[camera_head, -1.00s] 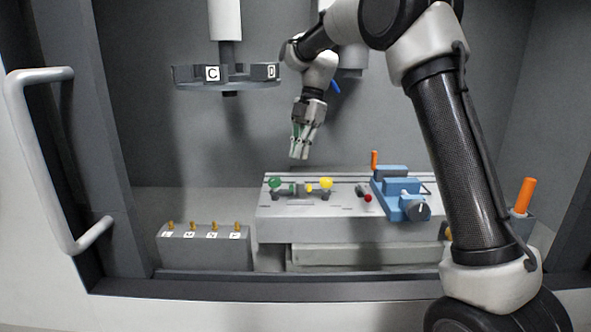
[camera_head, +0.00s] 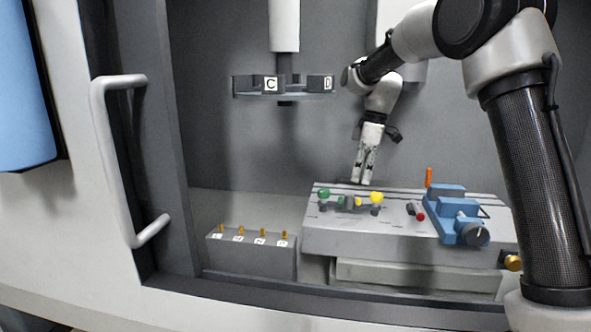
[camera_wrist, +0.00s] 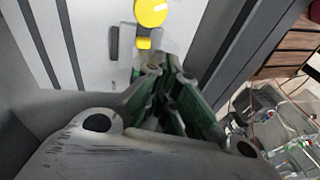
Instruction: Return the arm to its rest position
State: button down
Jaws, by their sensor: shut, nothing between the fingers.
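My gripper (camera_head: 363,181) is shut and empty, its fingers pointing down above the back of the grey slotted table (camera_head: 322,238). In the wrist view the gripper fingers (camera_wrist: 165,75) are close together, with green inner sides. My arm reaches in from the right and bends down at the wrist. On the table below the gripper stand small fixtures with a green knob (camera_head: 324,194) and a yellow knob (camera_head: 376,197). The yellow knob (camera_wrist: 150,12) also shows at the top of the wrist view. The fingers appear apart from everything.
A blue vise (camera_head: 455,215) with an orange handle sits at the table's right, beside a red-tipped piece (camera_head: 416,211). A carousel (camera_head: 284,85) marked C and D hangs at the left. A grey block (camera_head: 250,258) holds several brass pins. A door handle (camera_head: 108,160) stands at the left.

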jog(key=s+d+r+m+t, duration=0.1)
jog(key=s+d+m, duration=0.4)
jog(key=s, duration=0.6)
jog(key=s+d+r+m+t+h, duration=0.1)
jog(key=s+d+m+t, duration=0.2)
jog(key=s, duration=0.8)
jog(key=s+d+r+m+t+h, duration=0.1)
jog(key=s+d+m+t, duration=0.1)
jog(key=s+d+m, duration=0.4)
jog(key=s+d, duration=0.2)
jog(key=s, duration=0.3)
jog(key=shift+s+d+r+m, duration=0.2)
jog(key=shift+d+r+m, duration=0.05)
jog(key=shift+r+m, duration=0.15)
